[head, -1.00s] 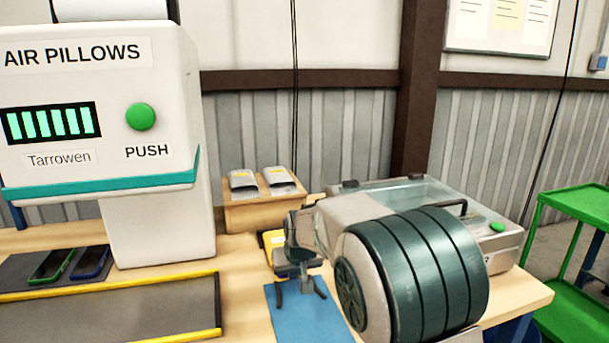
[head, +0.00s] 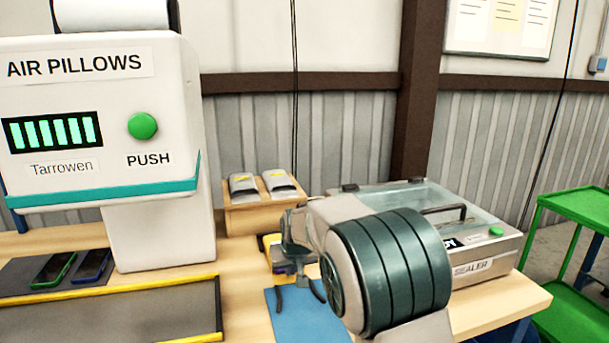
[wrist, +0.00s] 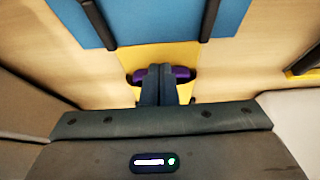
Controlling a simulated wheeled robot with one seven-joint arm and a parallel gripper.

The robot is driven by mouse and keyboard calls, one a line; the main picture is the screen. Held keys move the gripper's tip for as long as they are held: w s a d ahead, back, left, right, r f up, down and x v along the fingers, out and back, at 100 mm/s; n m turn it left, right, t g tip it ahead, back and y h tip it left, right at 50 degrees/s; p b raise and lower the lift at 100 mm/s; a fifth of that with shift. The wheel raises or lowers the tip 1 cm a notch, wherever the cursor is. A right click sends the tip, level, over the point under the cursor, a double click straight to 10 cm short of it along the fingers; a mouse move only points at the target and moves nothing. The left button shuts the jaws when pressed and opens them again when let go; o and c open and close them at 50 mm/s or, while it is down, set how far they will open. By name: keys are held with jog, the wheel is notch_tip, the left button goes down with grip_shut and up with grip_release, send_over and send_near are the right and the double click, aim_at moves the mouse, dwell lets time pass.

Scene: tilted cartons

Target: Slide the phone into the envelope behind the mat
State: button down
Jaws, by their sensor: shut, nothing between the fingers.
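The blue mat (head: 300,322) lies on the bench with two dark rods at its sides; it also shows in the wrist view (wrist: 150,25). The yellow envelope (wrist: 157,53) lies behind the mat, mostly hidden by my gripper in the head view. A purple strip (wrist: 182,74), seemingly the phone's end, shows in the envelope's dark mouth. How deep it sits is hidden. My gripper (wrist: 158,70) is shut and empty, its fingertips together over the middle of the purple strip. Whether they touch it I cannot tell. In the head view my gripper is partly hidden by my arm.
A green-cased phone (head: 53,270) and a blue-cased phone (head: 92,265) lie on a dark pad at left. A yellow-edged tray (head: 110,318) is in front. A wooden box (head: 250,219) with grey pouches and a sealer (head: 490,247) stand behind. The air-pillow machine (head: 165,225) bounds the left.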

jog(key=shift+w+a, duration=0.1)
jog(key=shift+w, duration=0.25)
jog(key=shift+s+d, duration=0.2)
jog(key=shift+s, duration=0.45)
notch_tip(320, 180, up, 8)
jog(key=p, duration=0.5)
jog(key=s+d+r+m+g+p, duration=0.1)
jog(key=s+d+r+p, duration=0.2)
jog(key=s+d+r, duration=0.4)
jog(key=s+d+r+m+p, duration=0.1)
jog(key=s+d+r+p, duration=0.15)
jog(key=s+d, duration=0.4)
jog(key=s+d+g+p, duration=0.1)
jog(key=s+d+p, duration=0.1)
jog(key=s, duration=0.8)
jog(key=s+d+m+h+p, duration=0.1)
jog(key=s+d+p, duration=0.1)
jog(key=s, duration=0.8)
jog(key=shift+s+d+r+g+h+p, duration=0.3)
jog(key=shift+s+d+g+p, duration=0.05)
jog(key=shift+s+d+g, duration=0.05)
